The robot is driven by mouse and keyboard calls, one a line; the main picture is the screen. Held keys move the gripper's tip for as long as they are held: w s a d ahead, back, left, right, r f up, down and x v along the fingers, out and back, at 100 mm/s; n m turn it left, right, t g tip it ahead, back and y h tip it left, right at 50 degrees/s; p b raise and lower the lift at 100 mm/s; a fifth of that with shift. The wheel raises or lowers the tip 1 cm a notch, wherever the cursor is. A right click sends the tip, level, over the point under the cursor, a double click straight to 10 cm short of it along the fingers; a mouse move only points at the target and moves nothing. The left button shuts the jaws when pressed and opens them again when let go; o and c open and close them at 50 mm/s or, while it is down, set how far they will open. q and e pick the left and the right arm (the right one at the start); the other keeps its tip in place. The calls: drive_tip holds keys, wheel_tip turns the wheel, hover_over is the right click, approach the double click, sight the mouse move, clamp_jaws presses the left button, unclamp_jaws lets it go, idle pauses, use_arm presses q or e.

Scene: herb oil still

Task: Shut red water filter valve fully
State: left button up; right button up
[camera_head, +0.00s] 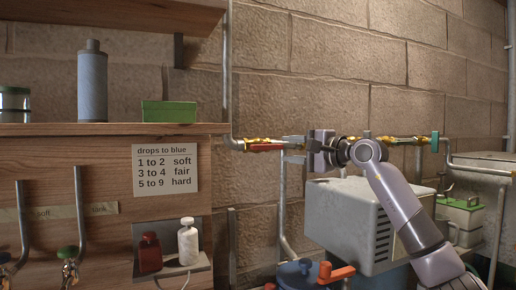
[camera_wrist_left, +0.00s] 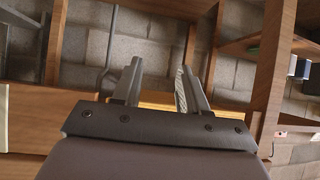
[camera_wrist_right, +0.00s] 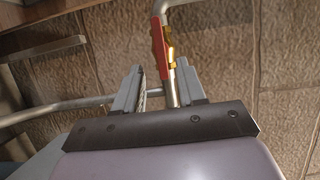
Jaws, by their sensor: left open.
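The red valve lever (camera_head: 265,147) lies along the horizontal pipe, beside its brass body, right of the shelf in the head view. In the right wrist view the red lever (camera_wrist_right: 160,48) lies lengthwise along the pipe, just ahead of the fingers. My right gripper (camera_head: 291,143) is right of the lever and points left at it. Its fingers are apart, with the pipe seen between them, and nothing looks gripped. My left gripper (camera_wrist_left: 158,66) shows only in its wrist view, open and empty, facing wooden shelving and a block wall.
A green-handled valve (camera_head: 435,142) is farther right on the pipe. A white box (camera_head: 345,215) stands below my right arm. A blue part with an orange handle (camera_head: 337,272) is lower down. The wooden shelf (camera_head: 110,129) with its drop chart (camera_head: 165,169) borders the left.

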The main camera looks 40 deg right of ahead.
sight(270, 147)
drive_tip(key=shift+w+r+p, duration=0.2)
drive_tip(key=shift+w+p, duration=0.2)
drive_tip(key=shift+w, duration=0.25)
drive_tip(key=w, duration=0.1)
drive_tip(key=w+p, duration=0.1)
drive_tip(key=w, duration=0.2)
drive_tip(key=shift+w+a+p, duration=0.15)
drive_tip(key=shift+a+p, duration=0.15)
drive_tip(key=shift+p, duration=0.1)
drive_tip(key=shift+w+f, duration=0.15)
drive_tip(key=shift+w, duration=0.4)
use_arm(q)
drive_tip(key=shift+s+r, duration=0.3)
drive_tip(key=shift+r, duration=0.3)
drive_tip(key=shift+s+r, duration=0.25)
drive_tip(key=shift+r, duration=0.35)
drive_tip(key=shift+w, duration=0.1)
use_arm(e)
clamp_jaws()
